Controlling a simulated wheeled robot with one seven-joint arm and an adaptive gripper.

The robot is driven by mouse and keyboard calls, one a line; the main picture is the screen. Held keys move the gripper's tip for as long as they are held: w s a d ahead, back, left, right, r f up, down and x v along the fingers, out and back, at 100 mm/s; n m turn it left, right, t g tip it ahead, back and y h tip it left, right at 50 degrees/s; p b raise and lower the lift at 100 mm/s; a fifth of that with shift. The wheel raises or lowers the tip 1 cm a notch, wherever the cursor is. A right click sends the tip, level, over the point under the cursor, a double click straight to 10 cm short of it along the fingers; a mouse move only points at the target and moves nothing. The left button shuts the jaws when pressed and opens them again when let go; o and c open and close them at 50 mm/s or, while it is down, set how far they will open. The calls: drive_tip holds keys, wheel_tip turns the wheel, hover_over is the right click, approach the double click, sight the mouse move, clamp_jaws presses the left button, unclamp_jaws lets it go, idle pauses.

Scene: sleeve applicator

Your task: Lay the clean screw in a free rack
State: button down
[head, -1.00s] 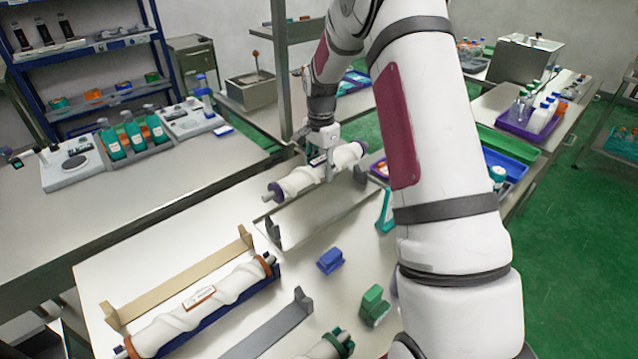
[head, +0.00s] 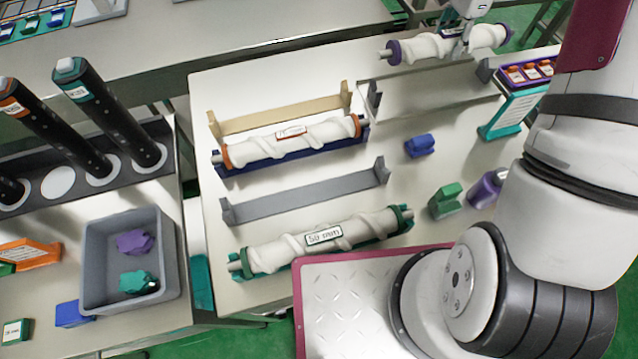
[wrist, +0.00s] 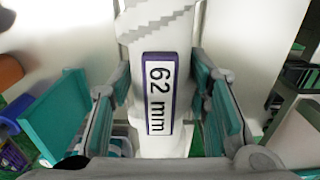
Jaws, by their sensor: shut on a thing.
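My gripper (head: 460,42) is shut around the middle of a white spiral screw (head: 420,49) with purple end bands, at the table's far edge. In the wrist view the screw's purple-framed label (wrist: 160,92) reads 62 mm, between the two fingers. An empty tan rack (head: 280,115) and an empty grey rack (head: 310,192) lie on the table. An orange-banded screw (head: 290,138) lies in a blue rack (head: 290,157). A green-banded screw (head: 322,238) labelled 50 mm lies in a green rack (head: 408,222). Grey end brackets (head: 375,96) stand just below the held screw in the picture.
A blue block (head: 419,145), a green block (head: 445,200), a purple object (head: 487,188) and a teal stand (head: 513,113) are on the right. A grey bin (head: 130,262) and dark upright cylinders (head: 112,115) stand on the left table. Bare tabletop (head: 395,175) shows between racks and blocks.

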sight(404, 43)
drive_tip(key=shift+a, duration=0.1)
idle(0.3)
drive_tip(key=s+a, duration=0.1)
drive_tip(key=a, duration=0.3)
drive_tip(key=s+a+p, duration=0.1)
drive_tip(key=a, duration=0.3)
drive_tip(key=s+a, duration=0.1)
drive_tip(key=a, duration=0.3)
drive_tip(key=shift+s+a+f, duration=0.1)
drive_tip(key=shift+a+f, duration=0.05)
drive_tip(key=shift+f, duration=0.05)
drive_tip(key=s+a+p, duration=0.1)
drive_tip(key=s+a, duration=0.4)
drive_tip(key=a, duration=0.1)
drive_tip(key=s+a+p, duration=0.1)
drive_tip(key=s+a, duration=0.4)
drive_tip(key=a, duration=0.1)
drive_tip(key=s+a+p, duration=0.1)
drive_tip(key=s+a, duration=0.4)
drive_tip(key=a, duration=0.1)
drive_tip(key=shift+a+f, duration=0.15)
drive_tip(key=s+a+p, duration=0.2)
drive_tip(key=s+a, duration=0.3)
drive_tip(key=s, duration=0.5)
drive_tip(key=shift+s+d+f+b, duration=0.1)
drive_tip(key=shift+f+b, duration=0.15)
drive_tip(key=shift+f, duration=2.2)
drive_tip(key=shift+s+d+f+b, duration=0.1)
drive_tip(key=shift+f+b, duration=0.1)
drive_tip(key=shift+f, duration=2.2)
